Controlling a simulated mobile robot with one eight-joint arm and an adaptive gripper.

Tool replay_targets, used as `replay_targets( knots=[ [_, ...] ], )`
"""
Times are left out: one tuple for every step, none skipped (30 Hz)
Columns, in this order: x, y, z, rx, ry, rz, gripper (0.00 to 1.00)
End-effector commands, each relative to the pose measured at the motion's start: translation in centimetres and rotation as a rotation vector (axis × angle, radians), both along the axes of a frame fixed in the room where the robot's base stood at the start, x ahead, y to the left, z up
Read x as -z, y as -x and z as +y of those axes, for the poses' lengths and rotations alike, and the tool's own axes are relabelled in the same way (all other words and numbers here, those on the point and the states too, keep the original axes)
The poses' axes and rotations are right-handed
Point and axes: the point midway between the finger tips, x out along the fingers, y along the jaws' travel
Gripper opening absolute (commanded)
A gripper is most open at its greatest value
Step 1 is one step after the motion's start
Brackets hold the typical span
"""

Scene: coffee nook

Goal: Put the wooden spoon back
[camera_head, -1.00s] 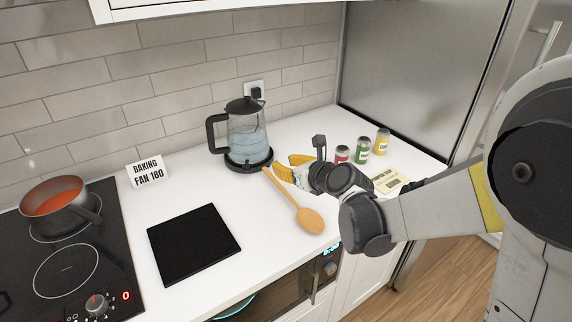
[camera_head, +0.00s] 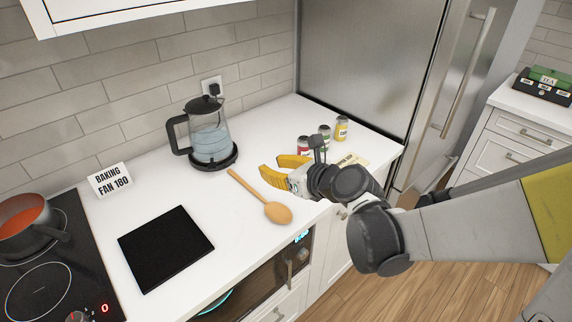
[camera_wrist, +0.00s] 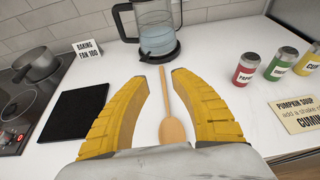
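The wooden spoon (camera_head: 262,197) lies flat on the white counter in front of the kettle, its bowl toward the counter's front edge. My gripper (camera_head: 278,169) has yellow fingers and hangs over the counter beside the spoon in the head view. In the wrist view my gripper (camera_wrist: 158,92) is open, and the spoon (camera_wrist: 170,124) shows between its spread fingers. The lower end of the bowl is hidden by the gripper's body there. The fingers hold nothing, and their height above the counter is hard to judge.
A glass kettle (camera_head: 211,138) with water stands behind the spoon. A black mat (camera_head: 166,247) lies left, near the cooktop (camera_head: 55,282) with a pot of red soup (camera_head: 22,222). Red, green and yellow jars (camera_head: 324,137) and a recipe card (camera_head: 352,160) are right.

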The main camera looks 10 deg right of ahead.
Motion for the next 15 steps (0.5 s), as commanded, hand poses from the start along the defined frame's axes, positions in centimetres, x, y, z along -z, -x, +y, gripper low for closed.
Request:
replay_targets(
  knots=[
    [0.0, 0.1, -0.1, -0.002, 0.005, -0.002, 0.29],
    [-0.1, 0.2, -0.1, -0.006, 0.018, -0.006, 0.29],
    [-0.1, 0.4, -0.2, -0.021, 0.053, -0.018, 0.29],
    [-0.2, 0.7, -0.3, -0.038, 0.092, -0.032, 0.29],
    [-0.3, 1.1, -0.5, -0.061, 0.149, -0.05, 0.29],
    [-0.4, 1.7, -0.8, -0.102, 0.247, -0.084, 0.29],
    [-0.5, 2.4, -1.1, -0.143, 0.337, -0.115, 0.29],
    [-0.6, 3.1, -1.5, -0.191, 0.44, -0.146, 0.29],
    [-0.7, 4.3, -2.1, -0.267, 0.593, -0.194, 0.29],
    [-0.7, 5.3, -2.6, -0.335, 0.717, -0.231, 0.29],
    [-0.7, 6.3, -3.2, -0.406, 0.843, -0.269, 0.29],
    [-0.7, 7.7, -4.1, -0.512, 1.011, -0.317, 0.29],
    [-0.7, 8.8, -4.9, -0.594, 1.134, -0.351, 0.29],
    [-0.6, 9.9, -5.6, -0.68, 1.252, -0.383, 0.29],
    [-0.5, 11.3, -6.6, -0.799, 1.402, -0.422, 0.29]
  ],
)
